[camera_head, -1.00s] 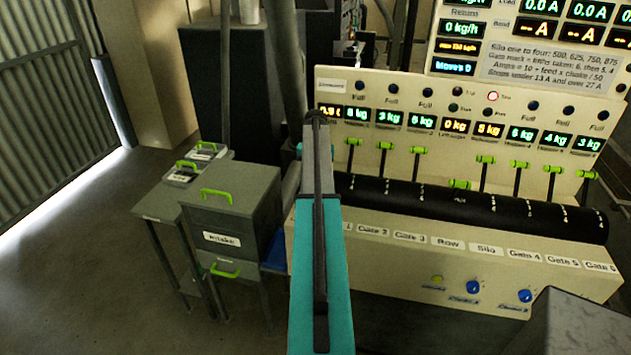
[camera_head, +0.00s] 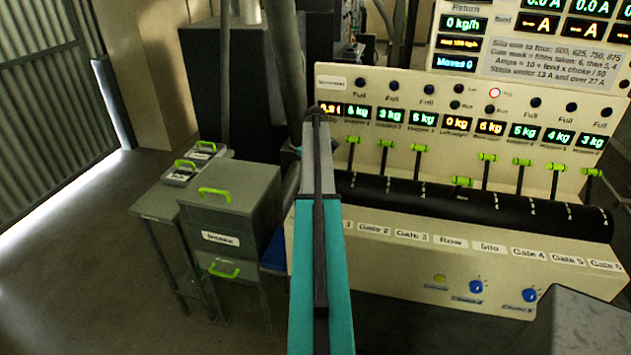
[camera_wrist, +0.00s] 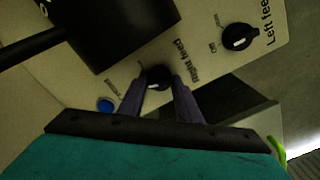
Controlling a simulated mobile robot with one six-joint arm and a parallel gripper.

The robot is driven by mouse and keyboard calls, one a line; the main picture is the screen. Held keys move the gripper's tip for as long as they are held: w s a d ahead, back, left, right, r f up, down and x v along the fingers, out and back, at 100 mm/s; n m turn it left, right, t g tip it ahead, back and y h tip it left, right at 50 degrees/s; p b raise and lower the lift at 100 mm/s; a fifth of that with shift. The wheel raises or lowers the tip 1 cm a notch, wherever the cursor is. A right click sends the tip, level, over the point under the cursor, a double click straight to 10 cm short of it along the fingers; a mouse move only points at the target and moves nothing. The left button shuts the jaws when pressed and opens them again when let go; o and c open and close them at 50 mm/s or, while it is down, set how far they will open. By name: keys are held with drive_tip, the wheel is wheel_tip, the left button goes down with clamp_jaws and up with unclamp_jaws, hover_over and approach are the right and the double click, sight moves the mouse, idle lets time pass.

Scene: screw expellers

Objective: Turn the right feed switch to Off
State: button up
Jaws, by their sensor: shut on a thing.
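The right feed switch (camera_wrist: 158,74) is a round black knob in the wrist view, beside its "Right feed" label. My gripper (camera_wrist: 157,86) has its two purple fingers on either side of this knob and is shut on it. The fingers cover part of the knob, and its setting is hard to read. The left feed switch (camera_wrist: 239,38), a similar black knob with a pale mark, is to the upper right, apart from my gripper. In the head view my arm hides both switches and my gripper.
A blue button (camera_wrist: 105,104) sits left of my fingers, and a black box (camera_wrist: 125,30) juts out above. In the head view the cream console (camera_head: 400,230) with green-handled levers stands right of my arm. A grey intake cabinet (camera_head: 230,220) stands left, beside open floor.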

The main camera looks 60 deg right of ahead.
drive_tip(key=shift+n, duration=1.6)
drive_tip(key=o, duration=1.1)
drive_tip(key=shift+c, duration=0.2)
drive_tip(key=shift+r+b, duration=0.1)
drive_tip(key=shift+b, duration=0.2)
wheel_tip(320, 180, up, 14)
drive_tip(key=b, duration=0.3)
drive_tip(key=shift+f, duration=0.2)
drive_tip(key=shift+r, duration=0.1)
